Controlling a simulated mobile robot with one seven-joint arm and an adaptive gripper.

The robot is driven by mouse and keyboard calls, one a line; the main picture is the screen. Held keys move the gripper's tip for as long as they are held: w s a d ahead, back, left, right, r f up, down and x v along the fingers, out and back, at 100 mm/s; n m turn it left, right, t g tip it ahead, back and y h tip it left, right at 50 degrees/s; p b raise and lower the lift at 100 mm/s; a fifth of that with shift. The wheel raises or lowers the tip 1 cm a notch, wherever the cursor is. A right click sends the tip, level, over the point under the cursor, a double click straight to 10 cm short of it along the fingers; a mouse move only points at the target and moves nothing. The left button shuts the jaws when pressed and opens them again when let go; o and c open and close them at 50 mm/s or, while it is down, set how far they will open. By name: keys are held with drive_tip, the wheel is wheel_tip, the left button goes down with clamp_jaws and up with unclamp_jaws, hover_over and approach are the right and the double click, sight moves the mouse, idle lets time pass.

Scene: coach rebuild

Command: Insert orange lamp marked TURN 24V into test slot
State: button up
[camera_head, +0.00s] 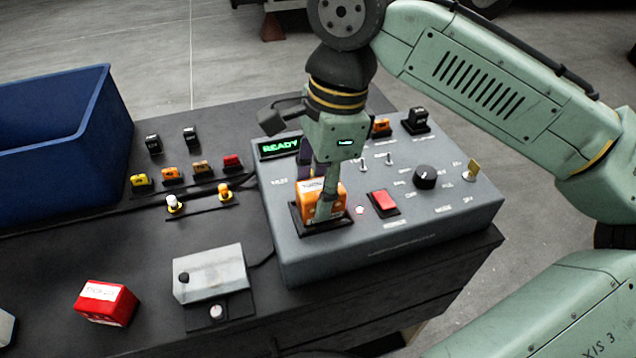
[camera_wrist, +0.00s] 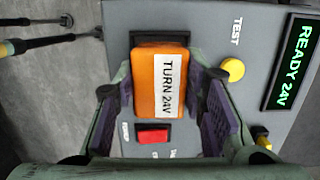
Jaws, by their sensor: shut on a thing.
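The orange lamp (camera_head: 308,208) has a white label that reads TURN 24V in the wrist view (camera_wrist: 152,85). My gripper (camera_head: 326,195) is shut on the lamp, with one finger pad on each side of it, as the wrist view shows (camera_wrist: 162,98). The lamp is at the black-framed slot (camera_head: 305,227) on the grey test box (camera_head: 300,262), and the slot's frame shows around its lower end. How deep the lamp sits is hidden by its body and my fingers. The box's green display (camera_wrist: 293,70) reads READY 24V.
The box top carries a red button (camera_head: 383,202), a yellow button (camera_wrist: 232,69), a black knob (camera_head: 425,177) and small switches. Several small lamps stand left of the box. A blue bin (camera_head: 50,150), a grey unit (camera_head: 211,272) and a red block (camera_head: 105,302) are farther left.

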drive_tip(key=shift+r, duration=0.1)
idle(0.3)
drive_tip(key=shift+r+p, duration=0.3)
drive_tip(key=shift+p, duration=0.35)
drive_tip(key=shift+p, duration=0.55)
idle(0.7)
drive_tip(key=shift+f+b, duration=0.35)
drive_tip(key=shift+f, duration=0.35)
idle(0.3)
drive_tip(key=o, duration=0.9)
drive_tip(key=shift+o, duration=0.2)
